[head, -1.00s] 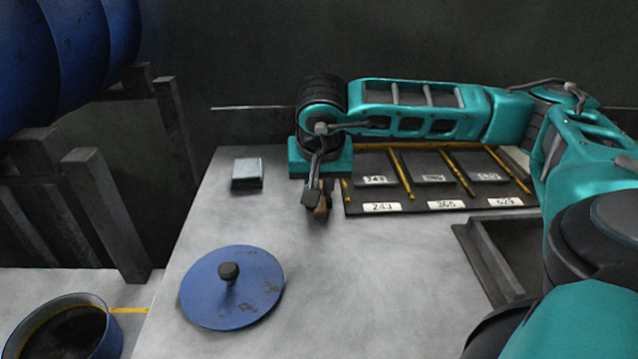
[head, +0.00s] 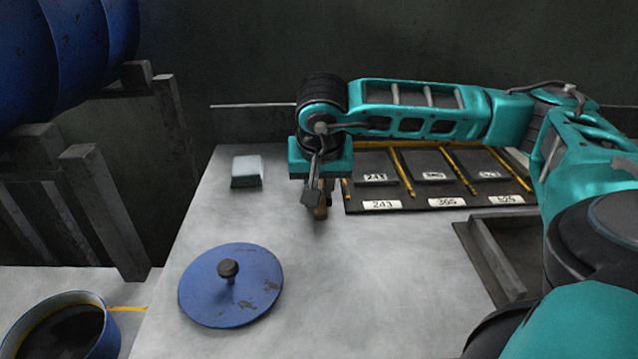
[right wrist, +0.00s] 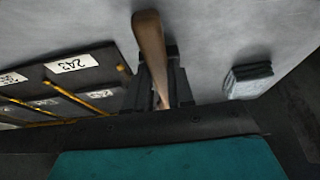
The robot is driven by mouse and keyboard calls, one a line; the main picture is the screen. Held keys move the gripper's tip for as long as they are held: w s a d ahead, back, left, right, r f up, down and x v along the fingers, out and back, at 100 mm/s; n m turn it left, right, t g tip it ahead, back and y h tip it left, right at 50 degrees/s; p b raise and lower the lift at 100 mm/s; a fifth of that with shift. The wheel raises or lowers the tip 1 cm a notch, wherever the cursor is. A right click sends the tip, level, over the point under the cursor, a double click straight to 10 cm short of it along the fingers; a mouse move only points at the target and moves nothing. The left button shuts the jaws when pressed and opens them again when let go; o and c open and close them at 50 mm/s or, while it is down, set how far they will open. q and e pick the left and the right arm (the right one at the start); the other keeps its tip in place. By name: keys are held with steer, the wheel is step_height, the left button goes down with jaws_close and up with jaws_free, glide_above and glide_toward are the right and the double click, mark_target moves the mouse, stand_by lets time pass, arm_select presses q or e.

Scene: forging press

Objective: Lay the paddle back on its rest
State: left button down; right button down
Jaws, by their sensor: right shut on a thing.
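My right gripper (head: 317,190) is shut on a brown wooden handle, taken to be the paddle's (head: 321,204), over the back of the pale table. In the right wrist view the handle (right wrist: 150,45) runs between the dark fingers (right wrist: 160,80); its rounded end points away from the wrist. The rest of the paddle is hidden by the gripper and wrist. I cannot tell whether the handle touches the table. No rest for the paddle can be made out with certainty. My left gripper is not in view.
A dark rack (head: 415,206) with numbered labels and yellow dividers lies just right of the gripper. A grey block (head: 246,172) sits to its left. A blue lid (head: 205,295) lies in front. A dark tray (head: 483,262) is at the right. The table's middle is clear.

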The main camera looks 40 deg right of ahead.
steer(key=shift+f, duration=0.3)
steer(key=c, duration=0.9)
jaws_free()
steer(key=shift+r, duration=0.15)
steer(key=p+v, duration=0.2)
steer(key=v, duration=1.1)
